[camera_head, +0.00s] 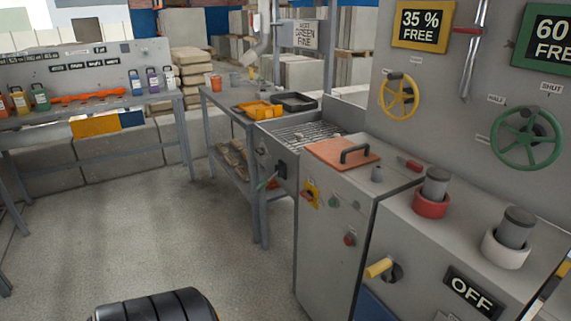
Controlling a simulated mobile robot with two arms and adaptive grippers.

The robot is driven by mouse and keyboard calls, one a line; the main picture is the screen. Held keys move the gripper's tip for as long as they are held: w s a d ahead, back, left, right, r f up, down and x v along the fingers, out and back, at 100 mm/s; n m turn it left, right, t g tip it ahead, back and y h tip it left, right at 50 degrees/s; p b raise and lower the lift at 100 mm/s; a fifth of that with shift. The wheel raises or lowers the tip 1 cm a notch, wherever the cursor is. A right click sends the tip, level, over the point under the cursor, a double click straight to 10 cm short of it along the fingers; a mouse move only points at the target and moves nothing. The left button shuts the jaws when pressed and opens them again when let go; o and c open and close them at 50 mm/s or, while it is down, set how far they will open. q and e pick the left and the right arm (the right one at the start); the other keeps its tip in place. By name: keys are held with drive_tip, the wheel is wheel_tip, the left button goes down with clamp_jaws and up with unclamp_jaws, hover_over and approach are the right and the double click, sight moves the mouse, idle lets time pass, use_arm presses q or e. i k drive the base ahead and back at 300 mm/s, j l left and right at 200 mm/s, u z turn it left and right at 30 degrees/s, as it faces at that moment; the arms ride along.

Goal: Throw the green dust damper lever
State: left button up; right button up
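No lever in view is clearly labelled as the dust damper. A green handwheel (527,137) is on the grey panel at right, near small labels that seem to read "HALF" and "SHUT". Neither of my grippers is in view.
A grey cabinet (325,235) with an orange lid stands at centre right. A yellow-handled switch (378,267) sits beside an "OFF" sign (475,294). A yellow handwheel (398,96) is on the panel. Bottles line a bench (75,80) at left. Open floor (190,235) lies between.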

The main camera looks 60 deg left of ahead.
sight(265, 182)
drive_tip(key=u, duration=2)
drive_tip(key=i+j+z, duration=0.1)
drive_tip(key=i, duration=0.3)
